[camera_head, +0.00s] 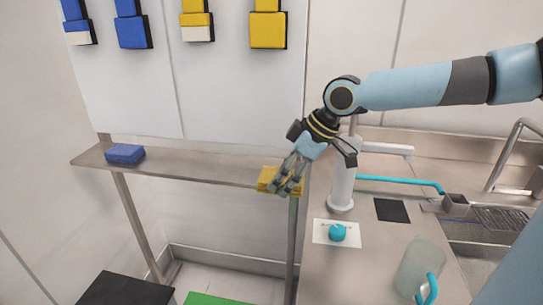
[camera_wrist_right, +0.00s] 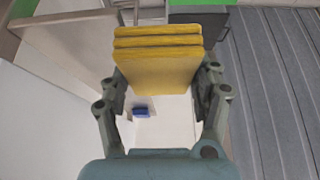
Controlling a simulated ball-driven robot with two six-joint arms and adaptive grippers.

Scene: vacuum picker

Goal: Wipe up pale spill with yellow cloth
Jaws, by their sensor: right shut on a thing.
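A folded yellow cloth (camera_head: 266,180) is at the right end of the wall shelf in the head view. My right gripper (camera_head: 286,186) is shut on it from above and in front. In the right wrist view the folded yellow cloth (camera_wrist_right: 158,62) sits between the two fingers of my right gripper (camera_wrist_right: 160,85). Its layers show at the top edge. Whether it still touches the shelf is hard to tell. The pale spill is not clearly visible in either view. My left gripper is not in view.
A blue folded cloth (camera_head: 125,154) lies on the left of the shelf (camera_head: 190,164). On the counter (camera_head: 375,265) stand a clear jug (camera_head: 420,266) and a white card (camera_head: 320,232) with a teal object (camera_head: 338,232). A white post (camera_head: 342,185) rises close beside my right gripper.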

